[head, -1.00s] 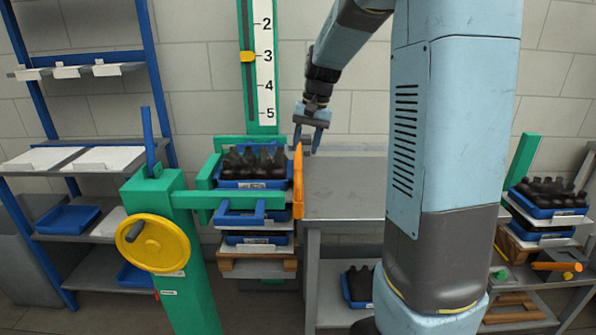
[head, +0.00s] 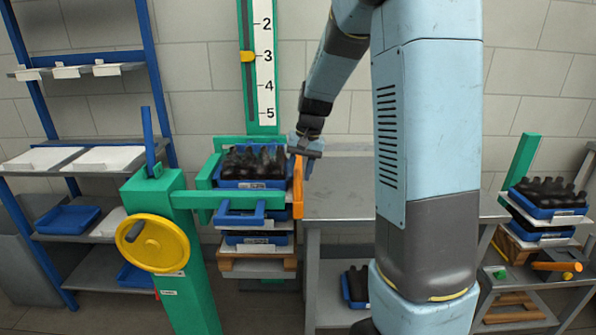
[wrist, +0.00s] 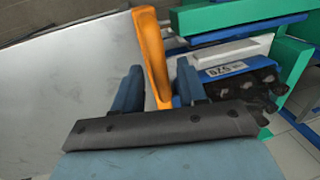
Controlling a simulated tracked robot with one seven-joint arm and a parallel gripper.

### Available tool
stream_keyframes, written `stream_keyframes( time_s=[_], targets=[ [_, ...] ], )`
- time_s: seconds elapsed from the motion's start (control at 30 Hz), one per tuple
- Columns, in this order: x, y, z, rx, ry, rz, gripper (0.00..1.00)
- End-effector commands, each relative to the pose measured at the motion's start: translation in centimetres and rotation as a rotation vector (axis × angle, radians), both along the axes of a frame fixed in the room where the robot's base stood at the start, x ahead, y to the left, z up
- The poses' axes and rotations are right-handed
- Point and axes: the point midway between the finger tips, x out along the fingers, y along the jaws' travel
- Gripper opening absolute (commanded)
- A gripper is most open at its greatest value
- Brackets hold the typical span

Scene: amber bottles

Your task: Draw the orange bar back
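The orange bar (head: 298,186) stands upright at the right side of the green frame (head: 207,172), beside a blue crate of dark bottles (head: 252,184). In the wrist view the bar (wrist: 152,50) runs between the two blue fingers of my gripper (wrist: 158,72). The fingers are apart, one on each side of the bar, with a visible gap at the right finger. The left finger is close to the bar; I cannot tell if it touches. In the head view my gripper (head: 303,160) is at the bar's upper part. The bar's lower part in the wrist view is hidden behind my gripper.
A grey metal table (head: 345,190) lies right of the bar, its top clear. A yellow handwheel (head: 160,243) is on the green post at left. A green numbered scale (head: 264,70) rises behind. More crates (head: 256,240) are stacked below the top one.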

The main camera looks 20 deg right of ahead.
Motion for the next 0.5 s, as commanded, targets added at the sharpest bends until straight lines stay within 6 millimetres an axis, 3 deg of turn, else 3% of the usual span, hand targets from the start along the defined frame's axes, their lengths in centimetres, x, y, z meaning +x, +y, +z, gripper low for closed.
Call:
stream_keyframes(
  time_s=[0.07, 0.4, 0.5],
  targets=[
    [0.00, 0.01, 0.02, 0.000, 0.000, 0.000, 0.33],
    [0.01, 0.03, 0.04, 0.000, 0.000, 0.000, 0.00],
    [0.01, 0.03, 0.04, 0.000, 0.000, 0.000, 0.00]
  ],
)
